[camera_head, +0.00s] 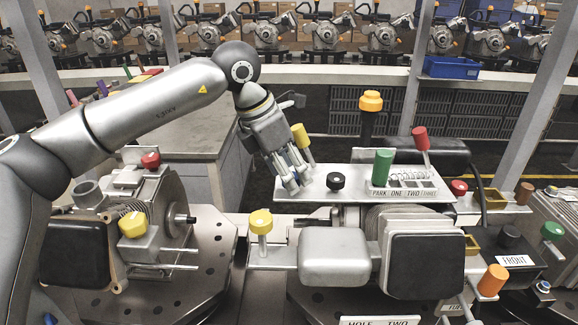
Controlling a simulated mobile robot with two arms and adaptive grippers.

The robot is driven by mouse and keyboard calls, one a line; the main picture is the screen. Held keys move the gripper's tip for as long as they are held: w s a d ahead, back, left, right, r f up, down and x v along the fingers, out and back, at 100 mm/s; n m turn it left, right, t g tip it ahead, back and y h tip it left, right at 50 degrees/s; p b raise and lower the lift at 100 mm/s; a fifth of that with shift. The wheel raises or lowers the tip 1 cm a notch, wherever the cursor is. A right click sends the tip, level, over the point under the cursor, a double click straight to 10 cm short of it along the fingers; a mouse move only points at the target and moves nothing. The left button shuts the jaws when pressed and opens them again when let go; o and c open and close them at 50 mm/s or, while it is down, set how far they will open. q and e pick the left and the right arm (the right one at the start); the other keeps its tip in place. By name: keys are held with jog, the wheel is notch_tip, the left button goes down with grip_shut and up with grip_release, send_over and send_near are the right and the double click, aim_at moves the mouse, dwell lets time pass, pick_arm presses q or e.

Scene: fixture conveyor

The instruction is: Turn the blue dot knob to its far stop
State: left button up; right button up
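My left gripper (291,186) comes down from the upper left, with its fingertips at the left end of a pale metal plate (320,192). The fingers look close together; whether they touch the plate or hold anything small is not clear. A black knob (336,181) stands on the plate, just right of the fingertips and apart from them. I cannot make out a blue dot on it. A small knob with a bluish top (543,287) sits at the lower right, too small to identify surely. My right gripper is not in view.
A green cylinder (382,167) stands by the PARK ONE TWO THREE label (398,192). Yellow (261,222), red (420,138) and orange (492,281) handles stick up around the fixture. A grey bench (170,128) is behind left; machines line the back.

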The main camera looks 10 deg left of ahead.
pick_arm(q)
jog(key=shift+d+f, duration=0.1)
jog(key=shift+f, duration=0.1)
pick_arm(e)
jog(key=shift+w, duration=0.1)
pick_arm(q)
jog(key=shift+c, duration=1)
jog(key=c, duration=0.8)
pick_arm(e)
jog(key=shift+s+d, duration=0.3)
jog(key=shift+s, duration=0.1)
